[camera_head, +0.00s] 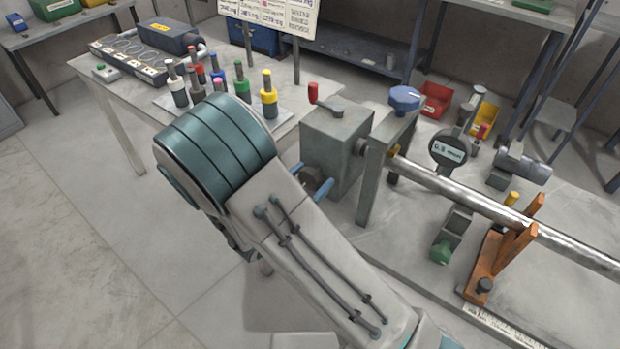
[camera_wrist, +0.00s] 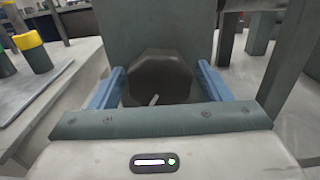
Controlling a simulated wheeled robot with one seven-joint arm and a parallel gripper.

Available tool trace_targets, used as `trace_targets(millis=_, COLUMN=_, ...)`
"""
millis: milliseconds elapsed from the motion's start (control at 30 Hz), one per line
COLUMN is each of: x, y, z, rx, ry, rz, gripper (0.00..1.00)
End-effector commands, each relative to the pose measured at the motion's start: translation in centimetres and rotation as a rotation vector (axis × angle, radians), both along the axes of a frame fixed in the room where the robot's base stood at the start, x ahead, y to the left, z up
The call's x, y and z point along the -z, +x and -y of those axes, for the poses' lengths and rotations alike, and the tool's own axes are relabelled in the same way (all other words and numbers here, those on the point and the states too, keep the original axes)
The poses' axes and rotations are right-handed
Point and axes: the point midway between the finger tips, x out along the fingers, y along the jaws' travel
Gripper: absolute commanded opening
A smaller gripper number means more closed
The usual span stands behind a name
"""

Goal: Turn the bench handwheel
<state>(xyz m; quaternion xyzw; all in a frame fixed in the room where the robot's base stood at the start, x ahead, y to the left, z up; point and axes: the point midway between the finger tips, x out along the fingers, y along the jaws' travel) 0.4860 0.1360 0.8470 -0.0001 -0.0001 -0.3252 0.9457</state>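A dark, many-sided handwheel (camera_wrist: 160,78) with a short white mark faces me in the wrist view, in front of a grey housing. My gripper (camera_wrist: 161,68) has its two blue fingers apart, one on each side of this wheel. The fingers are very close to its rim; I cannot tell whether they touch it. A blue knob (camera_head: 405,98) with a white mark sits on top of the bracket beside the block.
A red-handled crank (camera_head: 322,100) sits on the block. A steel shaft (camera_head: 470,195) runs right, past a dial gauge (camera_head: 449,150), to an orange support (camera_head: 498,260). Several coloured-top tools (camera_head: 242,82) stand on a plate at the bench's left. Open floor lies at the left.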

Motion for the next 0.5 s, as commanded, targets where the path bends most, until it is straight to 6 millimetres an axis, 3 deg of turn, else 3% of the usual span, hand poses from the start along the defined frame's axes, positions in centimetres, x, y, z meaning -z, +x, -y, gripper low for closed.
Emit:
trace_targets(millis=33, x=0.0, y=-0.01, z=-0.01, rx=0.0, ry=0.0, rz=0.0, gripper=0.56)
trace_targets(millis=133, x=0.0, y=-0.02, z=-0.03, rx=0.0, ry=0.0, rz=0.0, gripper=0.31)
trace_targets(millis=500, x=-0.5, y=-0.08, z=0.0, rx=-0.001, ry=-0.118, rz=-0.093, gripper=0.31)
